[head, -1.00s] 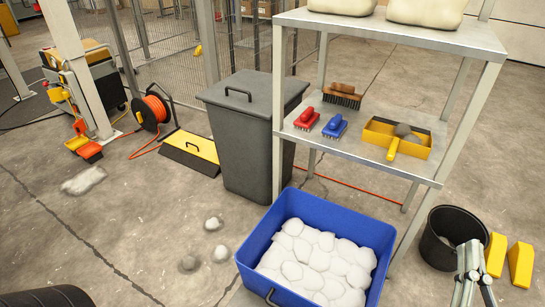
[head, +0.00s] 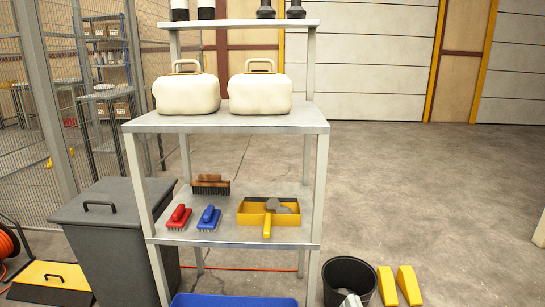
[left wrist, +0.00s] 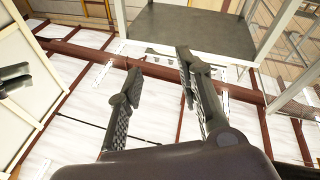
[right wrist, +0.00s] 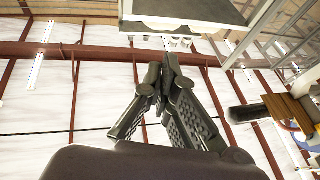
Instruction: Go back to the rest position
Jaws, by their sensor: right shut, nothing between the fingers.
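My right gripper (right wrist: 160,76) is shut and empty in the right wrist view, its fingertips meeting.
A grey shelf (head: 225,120) stands ahead with two cream cases, a red brush (head: 179,218), a blue brush (head: 209,218) and a yellow dustpan (head: 268,212). A blue crate (head: 235,300) is at the bottom edge. A grey bin (head: 110,235) stands left. The right floor is mostly clear.

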